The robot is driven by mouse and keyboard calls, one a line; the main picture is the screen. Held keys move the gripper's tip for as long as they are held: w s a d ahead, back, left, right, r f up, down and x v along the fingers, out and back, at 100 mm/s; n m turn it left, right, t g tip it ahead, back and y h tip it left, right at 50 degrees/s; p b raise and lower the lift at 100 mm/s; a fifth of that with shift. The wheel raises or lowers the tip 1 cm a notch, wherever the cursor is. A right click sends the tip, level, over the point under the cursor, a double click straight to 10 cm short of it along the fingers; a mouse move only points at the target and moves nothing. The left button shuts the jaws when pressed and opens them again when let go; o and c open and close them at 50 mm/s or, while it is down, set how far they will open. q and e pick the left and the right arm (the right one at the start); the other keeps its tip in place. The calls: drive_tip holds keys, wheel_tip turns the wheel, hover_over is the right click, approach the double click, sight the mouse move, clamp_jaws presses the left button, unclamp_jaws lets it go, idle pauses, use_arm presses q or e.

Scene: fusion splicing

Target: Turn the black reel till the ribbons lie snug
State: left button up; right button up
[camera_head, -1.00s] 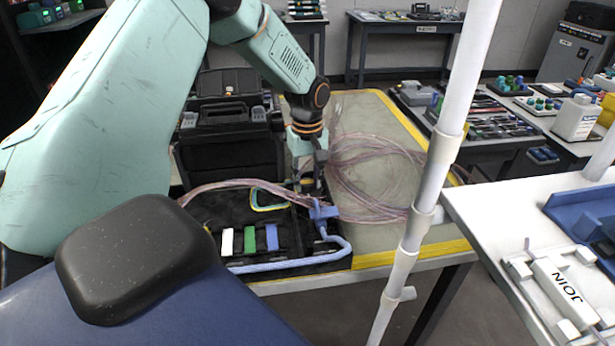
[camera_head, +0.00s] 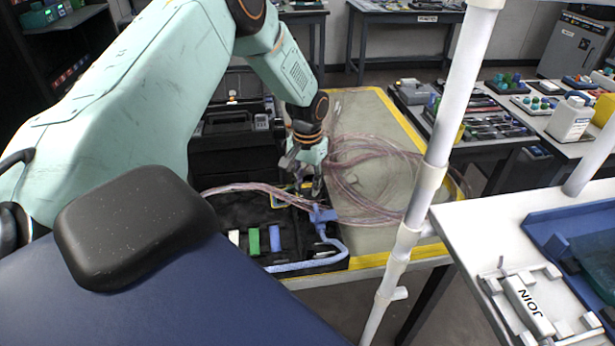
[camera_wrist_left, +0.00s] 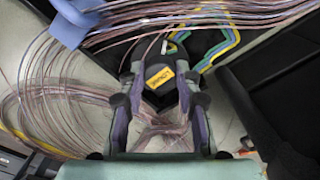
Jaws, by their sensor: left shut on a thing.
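The black reel (camera_wrist_left: 158,98) shows in the left wrist view, with an orange-yellow label on it. My left gripper (camera_wrist_left: 160,84) is shut on it, one finger on each side. In the head view my left gripper (camera_head: 309,186) reaches down at the back edge of a black tray; the reel is too hidden there to make out. Pinkish ribbons (camera_head: 250,188) run across the tray through a blue clip (camera_head: 322,215) and lie in loose loops to its right. In the left wrist view, ribbons (camera_wrist_left: 40,95) curve around the left side, with more beneath the gripper. My right gripper is not in view.
The black tray (camera_head: 222,210) holds white, green and blue blocks, with a blue tube (camera_head: 305,265) along its front. A yellow-edged mat (camera_head: 385,140) lies to the right. A white pole (camera_head: 425,190) stands in front. A white table (camera_head: 465,225) is at right.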

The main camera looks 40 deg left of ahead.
sight(307, 185)
use_arm(q)
drive_tip(key=m, duration=0.3)
drive_tip(key=shift+w+m, duration=0.1)
drive_tip(key=shift+m, duration=2)
drive_tip(key=o, duration=1.2)
drive_tip(key=shift+c, duration=0.2)
drive_tip(key=shift+r, duration=0.1)
wheel_tip(307, 185, up, 12)
drive_tip(key=shift+p, duration=0.3)
